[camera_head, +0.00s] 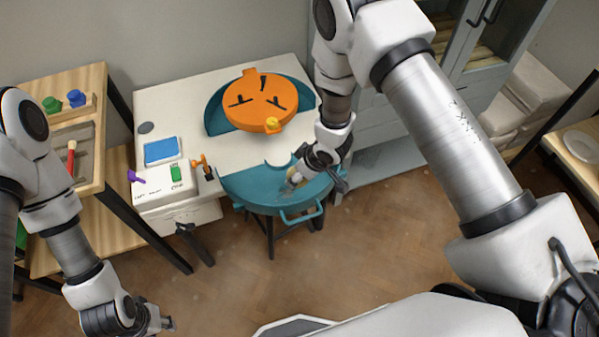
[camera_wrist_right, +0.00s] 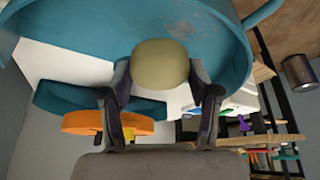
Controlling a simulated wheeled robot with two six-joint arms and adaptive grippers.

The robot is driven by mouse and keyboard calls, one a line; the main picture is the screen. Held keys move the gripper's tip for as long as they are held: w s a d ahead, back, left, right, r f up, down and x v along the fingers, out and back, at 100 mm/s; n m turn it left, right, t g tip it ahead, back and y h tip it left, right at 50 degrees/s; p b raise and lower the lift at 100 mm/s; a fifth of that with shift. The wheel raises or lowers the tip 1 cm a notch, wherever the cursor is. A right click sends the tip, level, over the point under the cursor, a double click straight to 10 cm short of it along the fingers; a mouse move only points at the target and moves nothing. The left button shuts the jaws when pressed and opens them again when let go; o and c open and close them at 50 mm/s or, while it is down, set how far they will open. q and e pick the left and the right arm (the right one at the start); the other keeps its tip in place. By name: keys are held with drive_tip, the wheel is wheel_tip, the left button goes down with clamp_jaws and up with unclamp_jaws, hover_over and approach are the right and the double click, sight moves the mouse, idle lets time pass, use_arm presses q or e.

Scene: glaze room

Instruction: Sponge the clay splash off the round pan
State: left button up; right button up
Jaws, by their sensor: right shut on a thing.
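The round teal pan (camera_head: 262,198) sits at the front of the white bench, with a loop handle on its front edge; in the right wrist view its teal surface (camera_wrist_right: 85,25) fills the top. My right gripper (camera_head: 303,176) is over the pan's right half. In the wrist view it (camera_wrist_right: 160,85) is shut on a yellowish, rounded sponge (camera_wrist_right: 160,66), which is against or very close to the pan. Pale greyish marks (camera_wrist_right: 148,103) show on the pan beside the sponge. My left gripper (camera_head: 163,323) is low at the left, away from the pan; its finger opening is unclear.
A round orange piece (camera_head: 258,104) with dark marks and a yellow knob lies on the bench behind the pan. A wooden table (camera_head: 88,83) stands farther left.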

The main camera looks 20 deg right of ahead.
use_arm(q)
drive_tip(key=shift+r, duration=0.45)
use_arm(e)
drive_tip(key=shift+r, duration=0.45)
